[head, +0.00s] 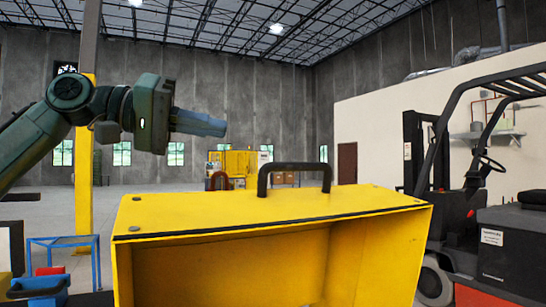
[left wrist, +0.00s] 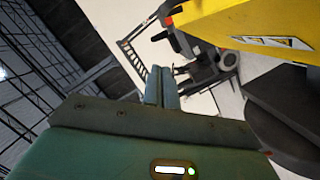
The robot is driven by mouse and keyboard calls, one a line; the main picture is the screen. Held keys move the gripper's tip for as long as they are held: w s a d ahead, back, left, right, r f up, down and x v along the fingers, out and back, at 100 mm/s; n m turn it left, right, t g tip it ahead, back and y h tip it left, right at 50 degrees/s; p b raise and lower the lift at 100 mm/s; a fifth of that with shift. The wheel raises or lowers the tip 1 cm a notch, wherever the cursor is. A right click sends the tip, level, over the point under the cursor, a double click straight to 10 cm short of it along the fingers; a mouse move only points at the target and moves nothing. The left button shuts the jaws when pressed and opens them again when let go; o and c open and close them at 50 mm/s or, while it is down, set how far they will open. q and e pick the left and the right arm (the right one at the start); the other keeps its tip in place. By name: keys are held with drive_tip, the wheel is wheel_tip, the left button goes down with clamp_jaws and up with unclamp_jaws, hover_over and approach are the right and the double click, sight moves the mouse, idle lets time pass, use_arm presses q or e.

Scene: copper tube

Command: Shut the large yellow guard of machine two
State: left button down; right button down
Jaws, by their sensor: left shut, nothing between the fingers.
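The large yellow guard (head: 270,218) fills the lower middle of the head view, its front open toward me. A black handle (head: 294,168) stands on its top. My left gripper (head: 222,127) is shut and empty, in the air above and left of the guard, pointing right; it does not touch the handle. In the left wrist view the closed fingers (left wrist: 162,88) point toward the forklift. A yellow panel with warning triangles (left wrist: 250,25) shows at the upper right there; it seems to be part of the guard. My right gripper is not in view.
A forklift (head: 475,180) stands at the right, with a dark box (head: 515,235) near it. A yellow post (head: 84,185) and a blue frame (head: 70,250) are at the left. Open floor lies behind the guard.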

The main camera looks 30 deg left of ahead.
use_arm(q)
drive_tip(key=p, duration=0.1)
hover_over(278, 193)
drive_tip(key=w+a, duration=0.1)
drive_tip(key=a, duration=0.2)
drive_tip(key=shift+w+f, duration=0.1)
drive_tip(key=shift+f, duration=0.6)
drive_tip(key=shift+s+d+f, duration=0.15)
drive_tip(key=shift+d+f, duration=0.4)
drive_tip(key=shift+d, duration=0.05)
drive_tip(key=shift+s+d+f, duration=0.15)
drive_tip(key=shift+d+f, duration=0.35)
drive_tip(key=shift+d, duration=0.1)
drive_tip(key=shift+s+d+f, duration=0.2)
drive_tip(key=shift+d+f, duration=0.1)
drive_tip(key=shift+f, duration=0.1)
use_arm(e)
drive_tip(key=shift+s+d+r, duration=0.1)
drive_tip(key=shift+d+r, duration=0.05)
